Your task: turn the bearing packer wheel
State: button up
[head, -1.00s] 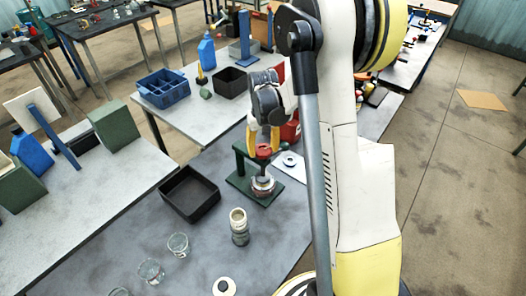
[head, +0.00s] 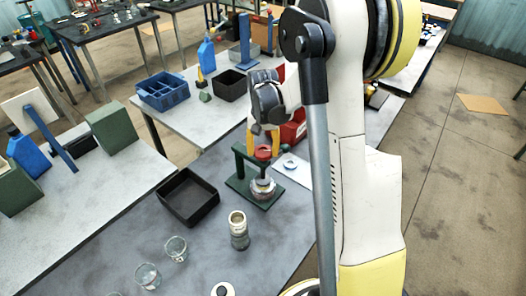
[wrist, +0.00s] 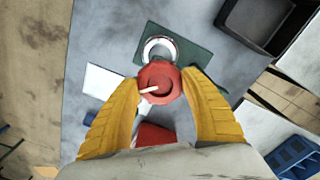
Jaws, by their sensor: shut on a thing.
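The bearing packer (head: 240,160) is a dark green frame on a green base, standing on the grey table. Its red wheel (head: 263,153) sits on top, and a pale ring-shaped part (head: 263,187) is below it at the base. In the wrist view the red wheel (wrist: 158,79) has a pale handle across it, and the pale ring (wrist: 159,49) shows just beyond. My gripper (wrist: 163,78) has its yellow fingers on either side of the wheel, closed on it. In the head view my gripper (head: 263,144) comes down from above onto the wheel.
A black open tray (head: 187,197) lies left of the packer. A ribbed pale cylinder (head: 239,231) and glass beakers (head: 176,249) stand in front. A white sheet with a ring (head: 290,166) lies to the right, with a red bin (head: 293,131) behind it.

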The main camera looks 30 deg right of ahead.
aim_at(263, 150)
dwell(0.8)
jog(key=o, duration=1.2)
notch_tip(263, 150, up, 12)
